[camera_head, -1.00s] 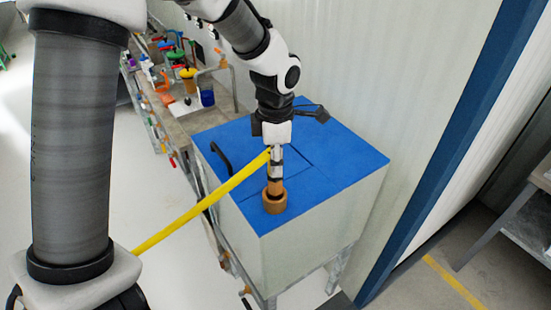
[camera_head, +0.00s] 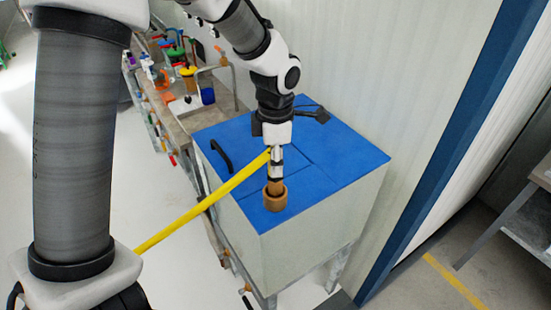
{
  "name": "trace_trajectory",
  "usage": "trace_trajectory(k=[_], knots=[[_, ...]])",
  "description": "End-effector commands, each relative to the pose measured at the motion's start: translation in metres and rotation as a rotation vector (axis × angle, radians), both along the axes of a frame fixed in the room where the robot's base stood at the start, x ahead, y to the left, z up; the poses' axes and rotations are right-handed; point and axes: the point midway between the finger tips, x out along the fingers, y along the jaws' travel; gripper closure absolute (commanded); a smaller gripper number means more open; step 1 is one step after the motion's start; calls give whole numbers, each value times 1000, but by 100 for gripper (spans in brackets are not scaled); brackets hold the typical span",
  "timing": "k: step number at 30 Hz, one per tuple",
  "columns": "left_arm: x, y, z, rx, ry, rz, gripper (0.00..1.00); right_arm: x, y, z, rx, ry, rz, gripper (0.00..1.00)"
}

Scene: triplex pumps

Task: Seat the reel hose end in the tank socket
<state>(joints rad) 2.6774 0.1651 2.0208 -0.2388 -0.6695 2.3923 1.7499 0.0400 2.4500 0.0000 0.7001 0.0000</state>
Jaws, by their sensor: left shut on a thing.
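The tank (camera_head: 325,230) is a pale box with a blue lid (camera_head: 340,155). The tank socket (camera_head: 275,201) is a brown-orange ring standing on the lid near its front corner. My left gripper (camera_head: 276,165) points down above the socket, shut on the brown hose end (camera_head: 275,187). The lower part of the hose end is at the socket's mouth and looks upright; how deep it sits is hidden by the rim. The yellow reel hose (camera_head: 200,207) runs taut from the gripper down to the left, behind my near arm. My right gripper is not in view.
A black handle (camera_head: 221,157) stands on the lid at the left. A bench (camera_head: 215,118) with colored bottles, cups and a tap is behind to the left. A pale corrugated wall (camera_head: 400,70) rises behind the tank. A grey metal table (camera_head: 525,215) is at the right.

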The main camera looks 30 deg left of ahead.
Motion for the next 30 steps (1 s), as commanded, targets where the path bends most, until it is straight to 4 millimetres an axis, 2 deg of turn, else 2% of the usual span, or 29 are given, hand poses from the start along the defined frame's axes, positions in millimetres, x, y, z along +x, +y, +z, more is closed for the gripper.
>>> trace_trajectory(k=[30], knots=[[0, 0, -26, -1, -1, 0, 100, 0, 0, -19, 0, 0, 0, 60]])
